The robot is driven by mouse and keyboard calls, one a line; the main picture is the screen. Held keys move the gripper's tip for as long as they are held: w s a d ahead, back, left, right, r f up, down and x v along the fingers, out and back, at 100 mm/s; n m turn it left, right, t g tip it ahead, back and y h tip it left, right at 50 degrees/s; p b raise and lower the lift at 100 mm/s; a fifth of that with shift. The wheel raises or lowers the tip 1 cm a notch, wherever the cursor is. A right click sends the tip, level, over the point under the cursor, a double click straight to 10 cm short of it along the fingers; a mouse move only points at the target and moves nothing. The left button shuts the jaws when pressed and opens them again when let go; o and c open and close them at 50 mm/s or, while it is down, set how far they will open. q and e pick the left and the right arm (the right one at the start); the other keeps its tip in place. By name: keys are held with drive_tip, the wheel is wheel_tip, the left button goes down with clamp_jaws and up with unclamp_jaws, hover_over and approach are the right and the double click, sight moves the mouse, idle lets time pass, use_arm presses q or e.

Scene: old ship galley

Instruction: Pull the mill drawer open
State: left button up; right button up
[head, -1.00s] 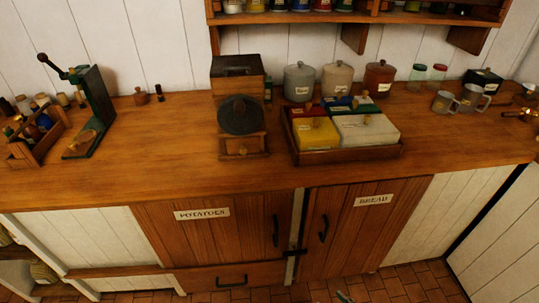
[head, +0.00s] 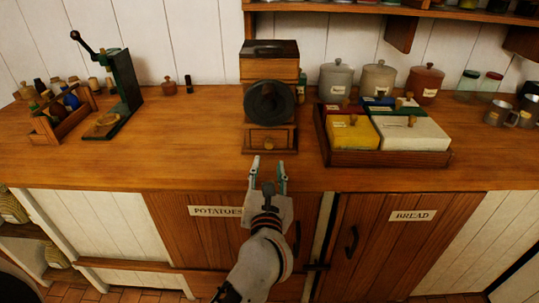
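The mill (head: 270,72) is a dark wooden box with a round dark wheel (head: 270,103) on its front, standing on the wooden counter. Its drawer (head: 262,141) is at the bottom front, with a small knob (head: 268,140), and looks shut. My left gripper (head: 268,164) is in front of the drawer and a little below it in the head view, its two fingers apart and pointing at the mill. Nothing shows between the fingers, and they look apart from the knob. My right gripper is not in view.
A tray (head: 390,158) of coloured lidded boxes stands close to the mill's right. Canisters (head: 336,80) stand behind it. A green lever device (head: 124,88) and a bottle crate (head: 66,124) are at the left. The counter (head: 190,140) left of the mill is clear.

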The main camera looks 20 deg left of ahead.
sight(269, 146)
use_arm(q)
drive_tip(key=x, duration=0.7)
drive_tip(key=shift+w+a, duration=0.1)
drive_tip(key=shift+w, duration=0.2)
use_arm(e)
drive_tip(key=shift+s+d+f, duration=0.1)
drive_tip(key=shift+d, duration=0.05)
use_arm(q)
drive_tip(key=shift+c, duration=0.4)
